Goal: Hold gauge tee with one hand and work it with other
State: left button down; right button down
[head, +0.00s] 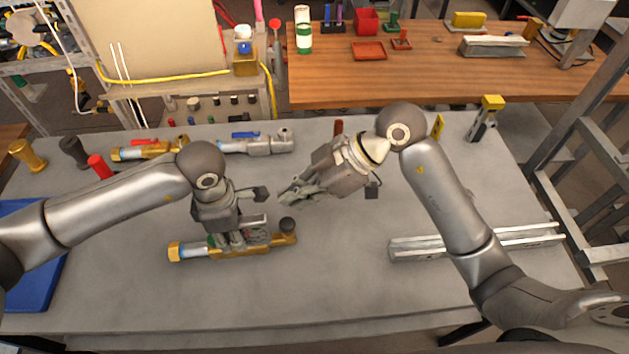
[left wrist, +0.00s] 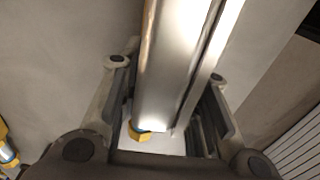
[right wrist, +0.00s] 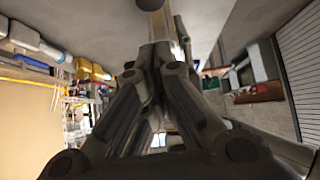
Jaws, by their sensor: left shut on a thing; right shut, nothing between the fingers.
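The gauge tee (head: 195,252) lies on the grey bench, left of centre in the head view. It has brass ends, a blue and pale section at its left, a round dial and a dark ball knob (head: 288,225) at its right end. My left gripper (head: 234,240) comes down from above and is shut on its middle, hiding part of it. In the left wrist view a pale metal part with a brass-coloured piece (left wrist: 147,134) sits between the fingers. My right gripper (head: 287,196) is shut and empty, just above and behind the knob, apart from it, its fingers pointing left.
Behind lie a brass valve with a red handle (head: 150,148) and a steel one with a blue handle (head: 262,143). A metal rail (head: 420,247) lies at right, a blue mat (head: 40,280) at left. The bench front (head: 330,290) is clear.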

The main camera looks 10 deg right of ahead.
send_over(281, 223)
jog(key=d, duration=0.2)
notch_tip(281, 223, down, 4)
jog(key=shift+s+f, duration=0.1)
jog(key=shift+s, duration=0.05)
jog(key=shift+f, duration=0.7)
jog(key=shift+f, duration=1.3)
jog(key=shift+r, duration=0.4)
notch_tip(281, 223, up, 3)
jog(key=v, duration=1)
jog(key=shift+r, duration=0.3)
